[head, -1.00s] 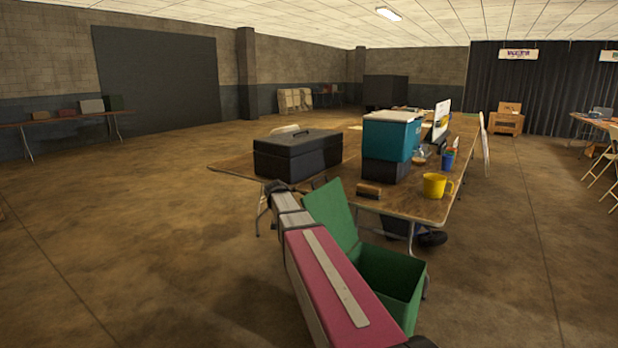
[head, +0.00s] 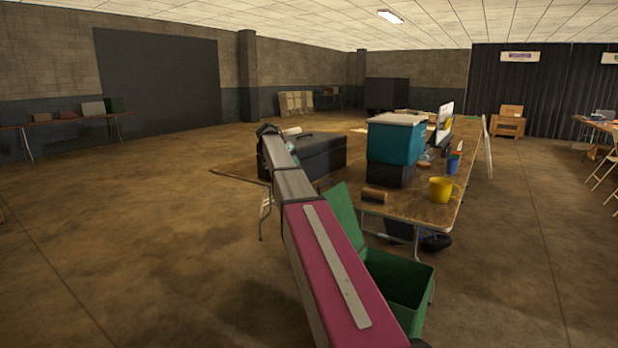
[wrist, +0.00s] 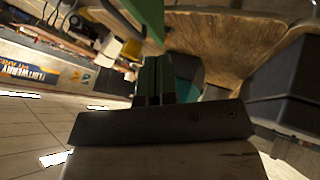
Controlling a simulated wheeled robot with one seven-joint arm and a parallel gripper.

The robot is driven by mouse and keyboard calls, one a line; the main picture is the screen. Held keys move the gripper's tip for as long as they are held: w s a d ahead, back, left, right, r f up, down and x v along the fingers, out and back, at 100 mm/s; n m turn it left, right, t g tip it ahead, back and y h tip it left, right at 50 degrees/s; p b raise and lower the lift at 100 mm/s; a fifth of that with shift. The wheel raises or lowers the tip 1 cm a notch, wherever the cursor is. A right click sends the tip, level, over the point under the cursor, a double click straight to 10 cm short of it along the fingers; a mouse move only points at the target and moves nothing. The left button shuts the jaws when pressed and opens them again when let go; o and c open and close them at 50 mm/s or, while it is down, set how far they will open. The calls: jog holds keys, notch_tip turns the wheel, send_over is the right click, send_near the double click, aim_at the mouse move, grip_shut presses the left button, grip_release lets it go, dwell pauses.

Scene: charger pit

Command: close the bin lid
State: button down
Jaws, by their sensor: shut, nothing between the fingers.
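The green bin (head: 408,280) stands on the floor at the near end of the long table. Its green lid (head: 345,215) stands open, tilted up on the bin's left side. My arm crosses in front of the bin's left part and hides some of it. In the wrist view a green panel, which looks like the lid (wrist: 146,14), shows at the top edge, beyond my fingertips. My gripper (wrist: 152,66) is shut and empty there. I cannot tell whether it touches the lid. In the head view my gripper is hidden.
The table (head: 412,206) holds a black toolbox (head: 318,155), a teal cooler (head: 393,145), a brown block (head: 375,195) and a yellow mug (head: 441,189). My arm passes close in front of the toolbox. The floor left of the arm is clear.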

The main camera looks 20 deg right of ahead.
jog(key=s+d+f, duration=0.4)
jog(key=d+f, duration=0.2)
jog(key=d, duration=0.2)
jog(key=shift+s+d+f, duration=0.2)
jog(key=shift+s+f, duration=0.1)
jog(key=shift+f, duration=0.05)
jog(key=shift+d, duration=0.1)
